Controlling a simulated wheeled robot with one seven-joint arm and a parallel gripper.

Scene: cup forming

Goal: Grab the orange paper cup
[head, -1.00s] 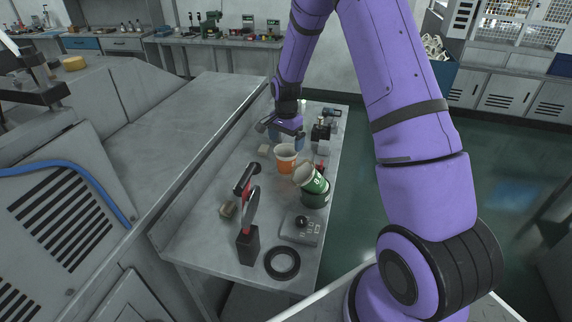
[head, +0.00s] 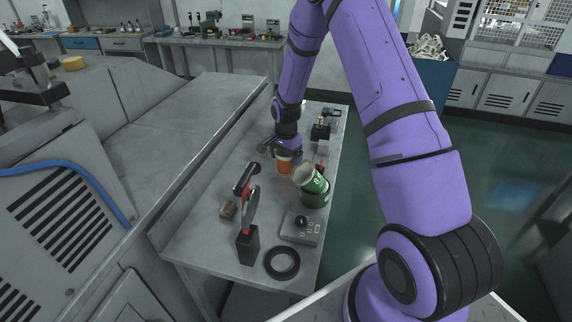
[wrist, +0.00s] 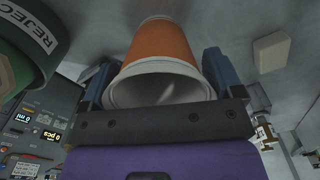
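The orange paper cup (head: 284,166) stands on the grey workbench, with my gripper (head: 284,150) at its upper part from the far side. In the wrist view the orange cup (wrist: 160,48) shows its orange wall and wide white rim, the rim nearest the camera. The fingers of my gripper (wrist: 162,72) are spread, one on each side of the cup. They are very close to its wall; I cannot make out firm contact. In the head view the fingertips are partly hidden by the wrist.
A green container holding a tilted white-rimmed green cup (head: 312,180) stands close to the right of the orange cup; a green shape labelled REJECT (wrist: 30,40) is near the left finger. A pale block (wrist: 270,52) lies to the right. A red-and-black stand (head: 249,215), a scale (head: 300,228) and a black ring (head: 282,263) are nearer.

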